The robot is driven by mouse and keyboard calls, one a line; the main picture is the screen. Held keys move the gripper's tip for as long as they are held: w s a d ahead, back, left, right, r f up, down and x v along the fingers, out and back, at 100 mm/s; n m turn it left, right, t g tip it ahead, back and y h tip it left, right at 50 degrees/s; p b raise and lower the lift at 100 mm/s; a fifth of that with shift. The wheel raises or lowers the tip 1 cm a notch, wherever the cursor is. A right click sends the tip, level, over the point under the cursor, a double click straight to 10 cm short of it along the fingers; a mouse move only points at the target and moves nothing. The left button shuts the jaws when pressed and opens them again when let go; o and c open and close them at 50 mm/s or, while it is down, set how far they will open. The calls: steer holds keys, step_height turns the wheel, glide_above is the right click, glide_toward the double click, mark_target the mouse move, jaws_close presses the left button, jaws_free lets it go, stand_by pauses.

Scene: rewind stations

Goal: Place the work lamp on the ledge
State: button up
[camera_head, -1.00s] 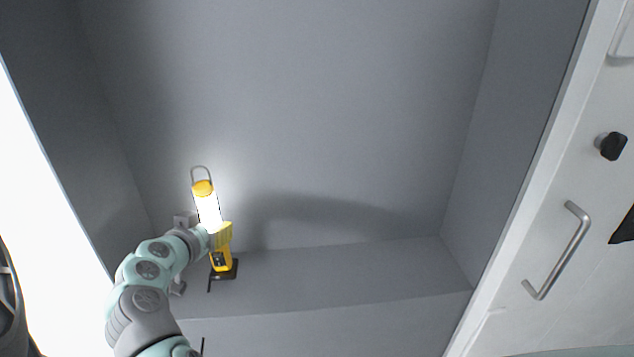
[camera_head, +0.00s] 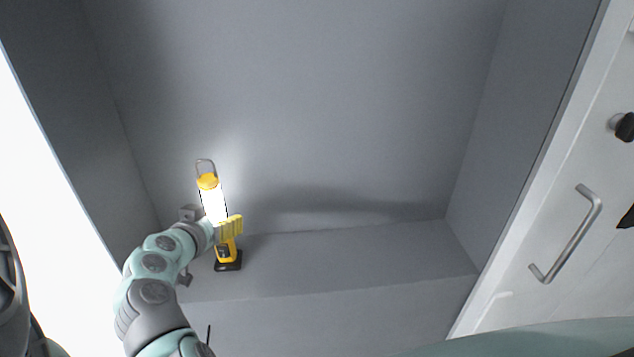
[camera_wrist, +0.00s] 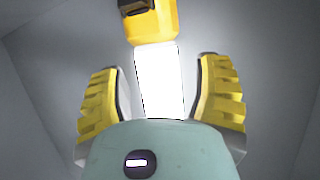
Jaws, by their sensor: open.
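The work lamp (camera_head: 213,203) is yellow with a lit white tube, a wire hook on top and a black base. It stands nearly upright on the grey ledge (camera_head: 350,262), near its left end. My gripper (camera_head: 230,228) is at the lamp's middle, with its yellow finger pads in front of the lower tube. In the wrist view, my gripper (camera_wrist: 160,95) is open, its two ribbed pads on either side of the lit tube (camera_wrist: 158,78). A gap shows between each pad and the tube. Part of the lamp's middle is hidden by the gripper in the head view.
The ledge is bare to the right of the lamp. Grey walls close the recess at the back and sides. A white door (camera_head: 545,250) with a metal handle (camera_head: 570,240) and a black knob (camera_head: 624,127) stands at the right.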

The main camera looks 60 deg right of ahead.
steer(key=shift+r, duration=0.2)
steer(key=shift+v, duration=0.8)
steer(key=b+v, duration=0.2)
steer(key=v, duration=0.8)
steer(key=shift+a, duration=0.2)
steer(key=shift+r, duration=0.15)
